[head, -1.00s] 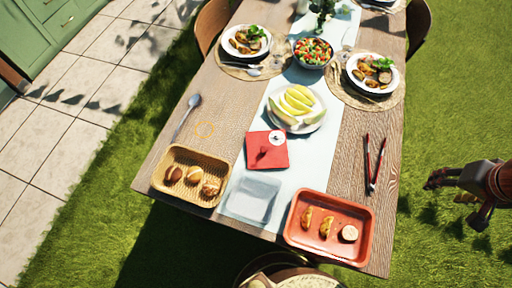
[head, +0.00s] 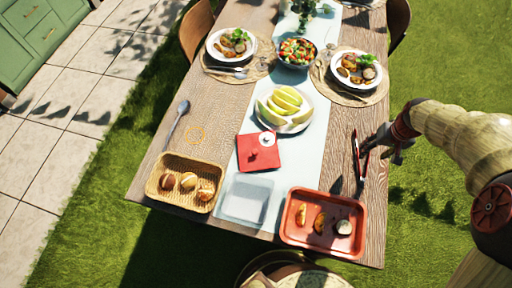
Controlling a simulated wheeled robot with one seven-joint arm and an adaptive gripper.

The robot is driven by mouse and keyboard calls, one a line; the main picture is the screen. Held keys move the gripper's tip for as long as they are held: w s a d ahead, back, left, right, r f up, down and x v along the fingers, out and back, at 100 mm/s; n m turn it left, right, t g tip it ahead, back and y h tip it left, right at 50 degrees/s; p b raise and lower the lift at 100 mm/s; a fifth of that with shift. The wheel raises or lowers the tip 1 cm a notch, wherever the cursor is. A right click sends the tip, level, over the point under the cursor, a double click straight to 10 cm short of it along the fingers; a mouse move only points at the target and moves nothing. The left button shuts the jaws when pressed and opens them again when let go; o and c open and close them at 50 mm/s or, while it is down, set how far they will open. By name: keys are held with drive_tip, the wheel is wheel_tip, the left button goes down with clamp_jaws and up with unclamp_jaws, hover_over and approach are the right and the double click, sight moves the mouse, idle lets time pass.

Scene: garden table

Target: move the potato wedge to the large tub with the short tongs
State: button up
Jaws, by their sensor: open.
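The short tongs (head: 356,156), red with dark parts, lie on the right side of the table. My gripper (head: 374,146) is open, at the right end of the tongs; whether it touches them I cannot tell. Two potato wedges, one on the left (head: 301,213) and one beside it (head: 319,222), lie in a red-orange tray (head: 290,238) at the near right corner. A translucent grey tub (head: 248,198) stands left of the tray and looks empty. It is the only tub that I can make out, so it may be the large tub.
A round pale piece (head: 344,227) is also in the tray. A wicker basket (head: 159,195) with rolls stands at the near left. A red board (head: 246,155), a melon plate (head: 314,124), a salad bowl (head: 298,53) and two dinner plates stand further back. A spoon (head: 179,119) lies left.

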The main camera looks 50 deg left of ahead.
sight(361, 163)
drive_tip(key=shift+f, duration=0.15)
drive_tip(key=shift+w+a+f+b, duration=0.2)
drive_tip(key=shift+f+b, duration=1.05)
drive_tip(key=shift+f, duration=0.9)
drive_tip(key=shift+w+a+f+b, duration=0.15)
drive_tip(key=shift+f+b, duration=1.1)
drive_tip(key=shift+f, duration=0.9)
drive_tip(key=shift+d, duration=0.1)
drive_tip(key=shift+c, duration=1.2)
drive_tip(key=c, duration=0.4)
drive_tip(key=shift+c, duration=0.2)
drive_tip(key=shift+r, duration=0.1)
wheel_tip(361, 163, up, 12)
drive_tip(key=p, duration=0.8)
